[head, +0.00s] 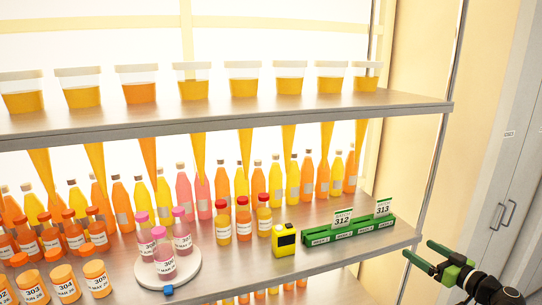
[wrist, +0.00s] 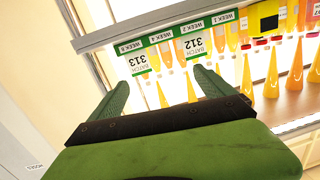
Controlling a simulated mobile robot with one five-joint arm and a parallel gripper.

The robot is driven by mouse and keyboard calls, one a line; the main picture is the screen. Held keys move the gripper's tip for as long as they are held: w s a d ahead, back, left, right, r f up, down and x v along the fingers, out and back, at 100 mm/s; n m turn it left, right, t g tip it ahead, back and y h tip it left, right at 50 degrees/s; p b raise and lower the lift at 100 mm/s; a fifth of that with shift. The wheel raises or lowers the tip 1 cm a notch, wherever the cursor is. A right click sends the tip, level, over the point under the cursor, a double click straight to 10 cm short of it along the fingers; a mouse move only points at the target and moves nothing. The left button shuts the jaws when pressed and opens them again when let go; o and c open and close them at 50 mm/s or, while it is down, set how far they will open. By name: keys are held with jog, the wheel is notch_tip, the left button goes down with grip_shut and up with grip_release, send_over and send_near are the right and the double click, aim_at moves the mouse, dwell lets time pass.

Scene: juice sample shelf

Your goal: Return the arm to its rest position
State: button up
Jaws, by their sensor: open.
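My gripper (head: 426,254) is at the lower right of the head view, just off the right end of the shelf. Its two green fingers are spread apart with nothing between them. In the wrist view the open gripper (wrist: 160,82) also shows empty, with the shelf edge and cards beyond it. The dark arm links behind it run off the lower right corner of the head view.
The green rack (head: 349,236) with cards 312 and 313 stands at the middle shelf's right end, beside a yellow device (head: 284,240). Bottles and a white turntable (head: 190,278) are left of it. A metal post (head: 437,170) rises at the shelf's right.

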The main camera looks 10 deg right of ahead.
jog(key=w+a+f+g+y+b, duration=0.1)
jog(key=w+a+f+g, duration=0.15)
jog(key=a+f, duration=0.4)
jog(key=w+a+f+g+y, duration=0.1)
jog(key=a+f+g, duration=0.3)
jog(key=a, duration=0.5)
jog(key=w+a+f+g+y+b, duration=0.1)
jog(key=w+a+f+g, duration=0.15)
jog(key=a+f, duration=0.4)
jog(key=s+a+f+g+h, duration=0.2)
jog(key=a+f, duration=0.1)
jog(key=a, duration=0.3)
jog(key=s+a+f+m+g+h+b, duration=0.1)
jog(key=s+a+f+g+h, duration=0.1)
jog(key=a, duration=0.4)
jog(key=s+a+f+m+g+h+b, duration=0.1)
jog(key=s+a+f+g+h, duration=0.1)
jog(key=a, duration=0.4)
jog(key=shift+a+f+g+h, duration=0.35)
jog(key=shift+f+g+h, duration=0.3)
jog(key=shift+f, duration=0.3)
